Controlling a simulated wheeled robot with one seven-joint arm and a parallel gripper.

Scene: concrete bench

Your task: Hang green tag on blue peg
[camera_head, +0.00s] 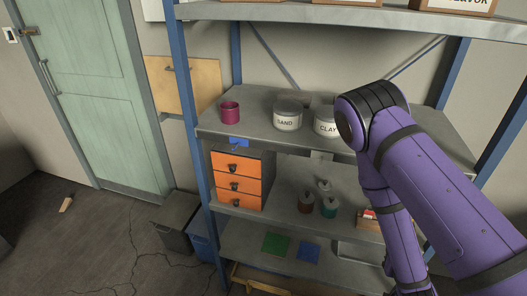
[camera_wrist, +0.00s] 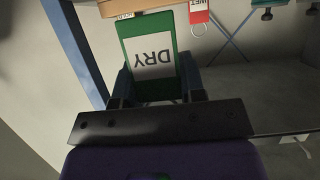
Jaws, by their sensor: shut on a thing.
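The green tag (camera_wrist: 133,33) is a flat green card with a white label reading DRY, upside down in the wrist view. My gripper (camera_wrist: 158,88) is shut on its near end. The tag's far end lies close to a tan board edge (camera_wrist: 160,5); I cannot tell whether they touch. In the head view, a small blue piece (camera_head: 238,142) shows under the front edge of the middle shelf, above the orange drawers; it may be the blue peg mount. In that view my gripper and the tag are not visible.
A red tag (camera_wrist: 199,12) reading WET, with a ring, hangs beside the green tag. The shelf rack (camera_head: 215,125) holds a magenta cup (camera_head: 230,112), SAND (camera_head: 287,118) and CLAY (camera_head: 325,126) tubs, orange drawers (camera_head: 237,185) and several jars. Blue uprights (camera_head: 189,100) flank the shelves.

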